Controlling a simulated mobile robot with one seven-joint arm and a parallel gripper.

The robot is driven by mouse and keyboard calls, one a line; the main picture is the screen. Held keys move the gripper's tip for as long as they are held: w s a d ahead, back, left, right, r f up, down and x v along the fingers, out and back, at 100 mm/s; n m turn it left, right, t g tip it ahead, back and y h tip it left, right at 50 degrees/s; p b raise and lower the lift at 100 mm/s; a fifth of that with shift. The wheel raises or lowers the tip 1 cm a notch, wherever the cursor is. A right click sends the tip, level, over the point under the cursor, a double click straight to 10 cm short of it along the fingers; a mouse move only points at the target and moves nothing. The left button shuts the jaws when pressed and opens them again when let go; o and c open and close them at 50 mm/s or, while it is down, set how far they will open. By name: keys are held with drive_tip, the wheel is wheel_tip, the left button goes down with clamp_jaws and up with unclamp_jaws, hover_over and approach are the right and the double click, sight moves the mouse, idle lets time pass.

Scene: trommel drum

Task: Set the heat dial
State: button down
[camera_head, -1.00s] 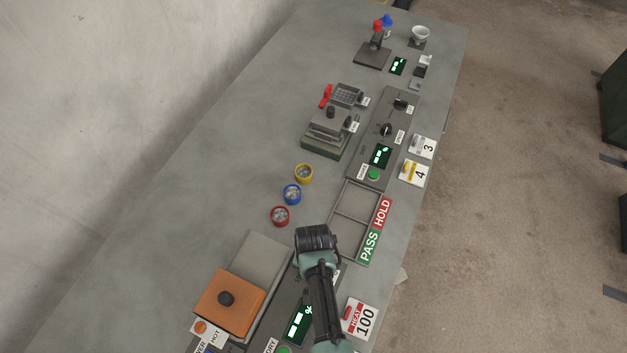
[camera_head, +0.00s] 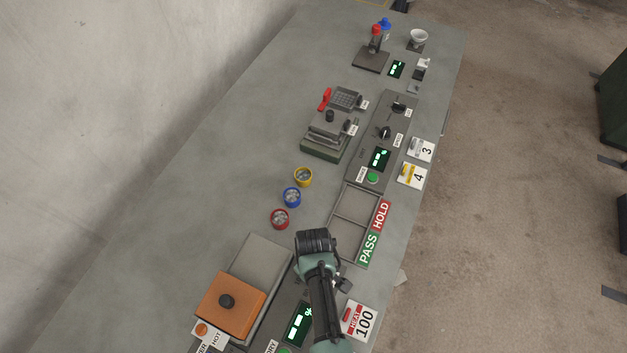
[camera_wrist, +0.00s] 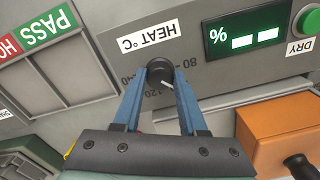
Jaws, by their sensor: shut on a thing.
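The black heat dial (camera_wrist: 160,70) shows in the wrist view on a grey panel, beside an upside-down "HEAT °C" label (camera_wrist: 150,33). My gripper (camera_wrist: 158,78) has its two blue fingers on either side of the dial and is shut on it. A white pointer line on the dial points to the lower right in the wrist view. Scale numbers such as 80 and 120 are partly hidden by the dial and fingers. In the head view my arm covers most of this area. A card (camera_head: 358,320) there reads "HEAT 100".
The lit green display (camera_wrist: 255,36) and green DRY button (camera_wrist: 309,22) sit beside the dial. An orange block with a black knob (camera_head: 229,303) is left of my arm. The PASS/HOLD tray (camera_head: 352,222) lies beyond. Red, blue and yellow round containers (camera_head: 291,197) stand left of it.

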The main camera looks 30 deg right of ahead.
drive_tip(key=n, duration=0.4)
drive_tip(key=shift+n, duration=0.3)
drive_tip(key=n, duration=0.4)
drive_tip(key=shift+n, duration=0.4)
drive_tip(key=shift+c, duration=2.2)
unclamp_jaws()
drive_tip(key=shift+r, duration=0.1)
wheel_tip(320, 180, up, 13)
